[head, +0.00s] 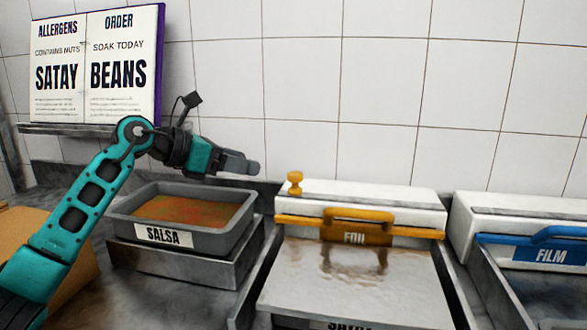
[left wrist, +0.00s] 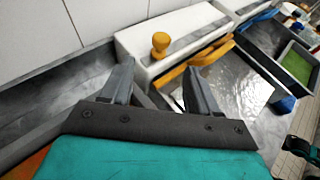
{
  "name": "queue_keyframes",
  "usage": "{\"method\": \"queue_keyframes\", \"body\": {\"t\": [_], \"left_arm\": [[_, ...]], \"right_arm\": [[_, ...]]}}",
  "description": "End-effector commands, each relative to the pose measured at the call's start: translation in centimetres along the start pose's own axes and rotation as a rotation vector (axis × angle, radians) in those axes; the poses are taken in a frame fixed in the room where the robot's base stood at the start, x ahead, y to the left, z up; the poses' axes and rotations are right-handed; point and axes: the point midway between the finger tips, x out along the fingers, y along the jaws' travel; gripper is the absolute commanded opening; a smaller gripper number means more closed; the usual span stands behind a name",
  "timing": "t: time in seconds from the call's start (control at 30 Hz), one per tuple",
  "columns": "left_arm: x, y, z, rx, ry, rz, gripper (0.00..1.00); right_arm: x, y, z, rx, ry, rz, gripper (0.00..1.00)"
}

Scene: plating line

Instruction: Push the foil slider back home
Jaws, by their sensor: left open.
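The foil slider is a yellow knob (head: 295,183) standing at the left end of the white foil box (head: 415,197), beside a grey strip along its top. The knob also shows in the left wrist view (left wrist: 160,45), ahead of my fingers. A yellow bar with a handle (head: 357,216) marked FOIL runs along the box's front. My left gripper (head: 254,168) is open and empty, to the left of the knob and slightly higher in the head view, apart from it. In the left wrist view its two fingers (left wrist: 158,72) frame the knob.
A grey salsa tray (head: 207,239) stands on a metal block at left. A FILM box with a blue handle (head: 555,235) stands at right. The tiled wall is behind, with a notice board (head: 97,62) at left.

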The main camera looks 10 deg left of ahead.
Motion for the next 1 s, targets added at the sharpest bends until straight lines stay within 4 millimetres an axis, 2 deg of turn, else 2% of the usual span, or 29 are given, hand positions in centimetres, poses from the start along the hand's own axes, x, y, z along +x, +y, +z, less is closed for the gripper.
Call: {"method": "queue_keyframes", "body": {"t": [0.17, 0.4, 0.6, 0.8, 1.0], "left_arm": [[2.4, -0.2, 0.1, -0.002, -0.001, -0.006, 0.60], [7.6, -0.2, 0.2, -0.003, -0.002, -0.006, 0.60], [10.8, -0.1, 0.1, -0.003, -0.002, -0.004, 0.60], [12.4, -0.1, 0.1, -0.001, -0.001, -0.002, 0.60], [12.7, -0.1, 0.1, 0.000, -0.002, -0.001, 0.60]], "right_arm": [[-0.2, -0.1, 0.4, 0.001, -0.012, -0.002, 0.46], [-0.4, -0.1, 0.3, -0.001, -0.013, -0.001, 0.46], [-0.4, 0.1, 0.2, -0.001, -0.009, 0.004, 0.46], [-0.4, 0.3, 0.2, -0.002, -0.007, 0.008, 0.46], [-0.4, 0.3, 0.2, -0.002, -0.006, 0.008, 0.46]]}}
